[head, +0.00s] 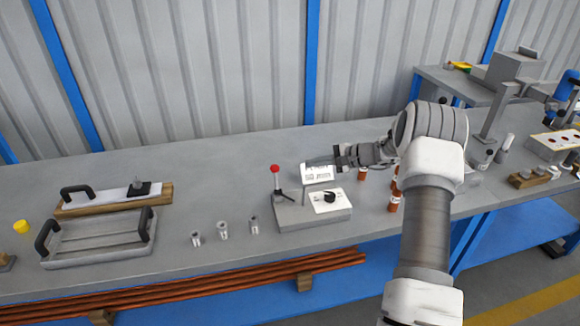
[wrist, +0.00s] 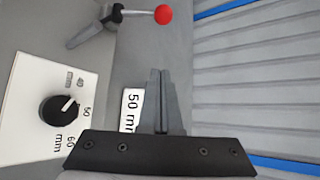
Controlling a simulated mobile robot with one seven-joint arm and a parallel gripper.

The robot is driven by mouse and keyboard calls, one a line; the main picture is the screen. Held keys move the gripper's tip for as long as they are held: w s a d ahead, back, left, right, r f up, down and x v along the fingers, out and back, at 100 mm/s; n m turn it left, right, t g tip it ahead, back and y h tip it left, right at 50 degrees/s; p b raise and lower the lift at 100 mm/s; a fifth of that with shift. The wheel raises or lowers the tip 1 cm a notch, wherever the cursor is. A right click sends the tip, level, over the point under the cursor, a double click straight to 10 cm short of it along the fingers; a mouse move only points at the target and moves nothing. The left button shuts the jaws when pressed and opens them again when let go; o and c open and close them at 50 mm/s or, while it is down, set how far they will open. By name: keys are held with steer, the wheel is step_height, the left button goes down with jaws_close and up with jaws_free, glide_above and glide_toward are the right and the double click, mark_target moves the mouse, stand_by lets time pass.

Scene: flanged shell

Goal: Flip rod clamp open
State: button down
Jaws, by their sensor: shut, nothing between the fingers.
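A grey block (head: 303,217) on the bench carries an upright lever with a red ball (head: 275,169), apparently the rod clamp's handle. In the wrist view the red ball (wrist: 163,14) is at the top, on a thin rod joined to a dark grey lever piece (wrist: 90,27). The block also has a black dial (head: 329,196) on a white plate; the dial (wrist: 60,108) shows at left in the wrist view. My gripper (head: 314,161) is shut and empty, to the right of the red ball and apart from it. Its fingers (wrist: 160,82) point up the wrist picture.
A white label card (head: 318,172) stands behind the block, below my gripper. Several small metal cylinders (head: 223,229) stand left of the block. Brown bottles (head: 394,197) stand to the right, close to my arm. A handled tray (head: 98,240) lies at far left.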

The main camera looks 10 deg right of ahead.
mark_target(276, 179)
steer(key=x, duration=0.9)
steer(key=shift+w+a+f, duration=0.1)
steer(key=shift+a, duration=0.1)
steer(key=shift+w+a, duration=0.15)
steer(key=shift+a, duration=0.15)
steer(key=shift+s+a+r, duration=0.35)
steer(key=shift+s+r, duration=0.15)
steer(key=shift+s, duration=0.2)
steer(key=shift+s+a+r, duration=0.4)
steer(key=shift+s+r, duration=0.15)
steer(key=shift+s, duration=0.1)
steer(key=shift+b, duration=0.6)
steer(key=shift+s+d+t, duration=0.1)
steer(key=shift+t, duration=0.2)
steer(key=shift+b, duration=0.55)
